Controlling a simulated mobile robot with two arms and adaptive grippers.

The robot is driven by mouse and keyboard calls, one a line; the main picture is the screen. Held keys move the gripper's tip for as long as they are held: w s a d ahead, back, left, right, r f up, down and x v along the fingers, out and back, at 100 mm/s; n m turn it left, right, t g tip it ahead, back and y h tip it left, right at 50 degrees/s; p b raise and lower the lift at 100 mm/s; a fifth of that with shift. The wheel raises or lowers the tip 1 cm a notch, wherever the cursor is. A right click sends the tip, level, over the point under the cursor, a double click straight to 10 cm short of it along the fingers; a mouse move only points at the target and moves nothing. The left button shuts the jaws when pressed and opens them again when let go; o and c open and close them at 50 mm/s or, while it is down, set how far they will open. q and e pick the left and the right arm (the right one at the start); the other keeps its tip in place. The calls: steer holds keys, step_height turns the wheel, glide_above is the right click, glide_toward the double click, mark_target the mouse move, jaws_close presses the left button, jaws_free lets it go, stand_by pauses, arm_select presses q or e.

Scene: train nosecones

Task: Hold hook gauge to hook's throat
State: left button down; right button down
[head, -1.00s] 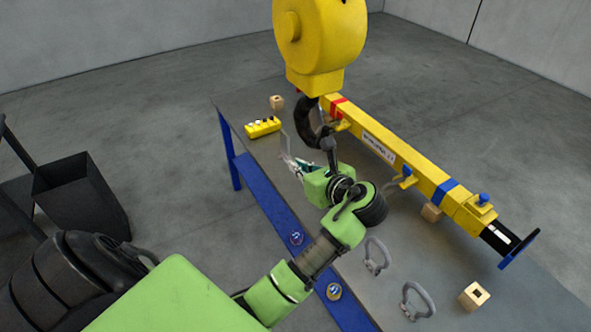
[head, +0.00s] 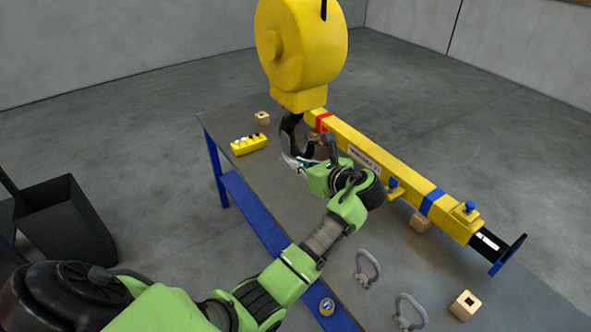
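The hook (head: 288,130) is black and hangs below the yellow hoist block (head: 300,55). My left gripper (head: 299,161) is at the lower part of the hook, seen from behind. A thin pale grey piece, which looks like the hook gauge (head: 286,155), sticks out of its fingers beside the hook's lower curve. The fingers are small and partly hidden by my wrist, and they appear shut on the gauge. I cannot tell whether the gauge touches the hook's throat. My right gripper is not in view.
A yellow beam (head: 400,178) lies to the right of the hook over the grey table (head: 235,175). A yellow pendant control (head: 248,144) and a wooden block (head: 262,118) are at left. Two shackles (head: 368,267) and another block (head: 465,305) are at the front right.

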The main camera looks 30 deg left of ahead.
arm_select(q)
steer(key=shift+w+a+b, duration=0.15)
steer(key=shift+w, duration=0.8)
steer(key=shift+w+a+b, duration=0.15)
steer(key=shift+w, duration=0.8)
steer(key=shift+d, duration=0.1)
steer(key=v, duration=1.2)
steer(key=shift+p, duration=0.4)
stand_by(0.6)
